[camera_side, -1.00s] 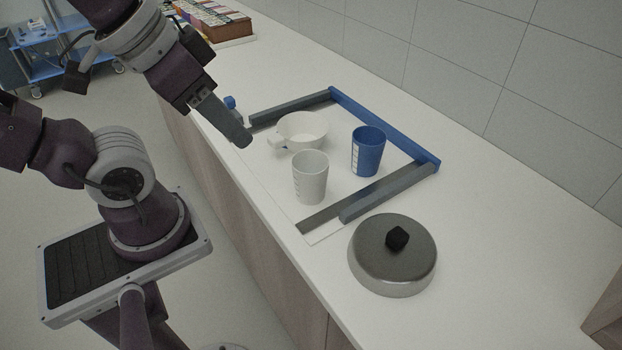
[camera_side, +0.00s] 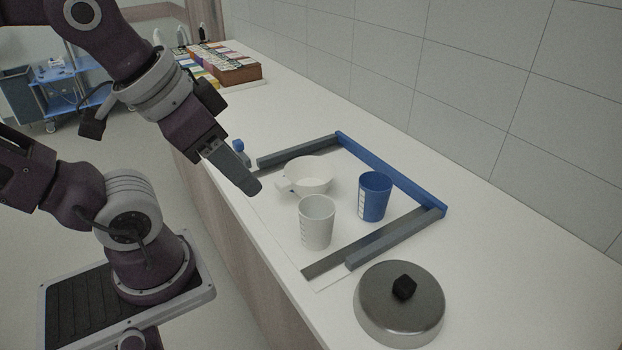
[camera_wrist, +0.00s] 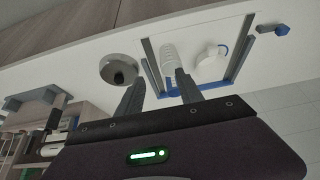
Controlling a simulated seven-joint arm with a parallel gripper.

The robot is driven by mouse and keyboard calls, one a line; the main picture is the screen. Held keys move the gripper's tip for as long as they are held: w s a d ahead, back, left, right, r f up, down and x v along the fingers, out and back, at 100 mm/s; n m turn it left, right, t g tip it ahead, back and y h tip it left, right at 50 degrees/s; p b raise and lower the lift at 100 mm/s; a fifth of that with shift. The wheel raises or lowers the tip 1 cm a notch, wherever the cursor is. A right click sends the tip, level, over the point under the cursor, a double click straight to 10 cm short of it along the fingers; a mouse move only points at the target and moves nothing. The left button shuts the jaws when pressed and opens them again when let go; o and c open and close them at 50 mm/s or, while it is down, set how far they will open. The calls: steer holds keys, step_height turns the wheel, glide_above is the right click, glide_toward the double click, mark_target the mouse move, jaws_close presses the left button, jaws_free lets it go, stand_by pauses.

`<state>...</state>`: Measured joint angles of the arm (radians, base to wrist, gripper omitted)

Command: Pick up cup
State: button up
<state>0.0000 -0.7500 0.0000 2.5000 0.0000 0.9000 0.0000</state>
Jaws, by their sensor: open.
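A white cup (camera_side: 317,222) with markings stands upright on the counter, inside a frame of bars. A blue cup (camera_side: 374,197) with a white scale stands to its right. A white bowl-like vessel with a handle (camera_side: 310,174) stands just behind the white cup. My gripper (camera_side: 252,186) is above the counter's front edge, left of these vessels and touching none. In the wrist view my gripper (camera_wrist: 160,90) is open and empty, its two fingers spread. There the white cup (camera_wrist: 168,58) and white vessel (camera_wrist: 211,64) show beyond the fingertips; the blue cup (camera_wrist: 172,90) is partly hidden between the fingers.
A blue and grey bar frame (camera_side: 395,172) surrounds the vessels. A round metal lid with a black knob (camera_side: 400,306) lies at the near right. A small blue item (camera_side: 239,147) is left of the frame. Boxes (camera_side: 225,65) stand far back. A tiled wall borders the counter.

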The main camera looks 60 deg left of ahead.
steer(key=o, duration=0.7)
steer(key=shift+o, duration=0.2)
